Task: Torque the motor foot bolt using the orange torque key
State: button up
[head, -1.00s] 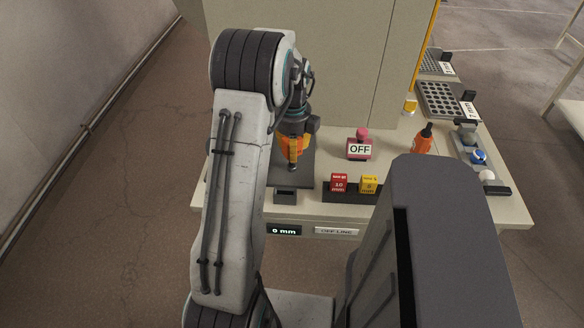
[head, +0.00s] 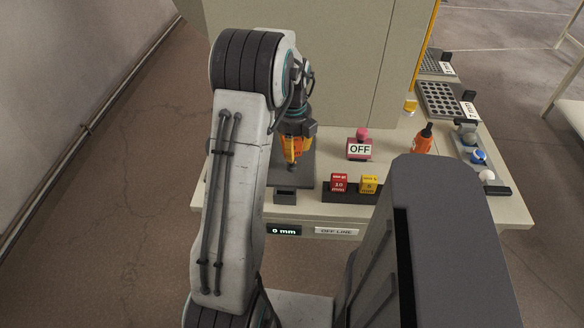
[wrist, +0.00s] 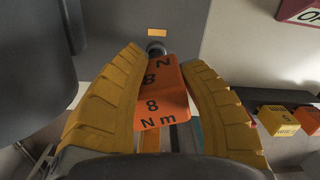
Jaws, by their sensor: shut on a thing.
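My gripper (head: 294,150) points down over the dark plate (head: 304,177) on the bench. Its two yellow fingers, clear in the wrist view (wrist: 163,66), are shut on the orange torque key (wrist: 163,95), marked "8 Nm". The key's orange body also shows between the fingers in the head view (head: 292,148). A round grey bolt-like head (wrist: 156,48) shows just beyond the key's far end in the wrist view. I cannot tell whether the key is seated on it.
A pink-red "OFF" switch block (head: 360,148) stands right of the plate. Red (head: 339,184) and yellow (head: 369,184) blocks sit at the bench front. An orange bottle-like item (head: 422,139) stands further right. A tall beige cabinet (head: 310,60) closes the back.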

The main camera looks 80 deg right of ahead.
jog(key=shift+r, duration=0.1)
jog(key=shift+m, duration=0.7)
jog(key=shift+m, duration=0.8)
jog(key=shift+m, duration=0.3)
jog(key=shift+r+p, duration=1.15)
jog(key=shift+r, duration=0.35)
dwell(0.5)
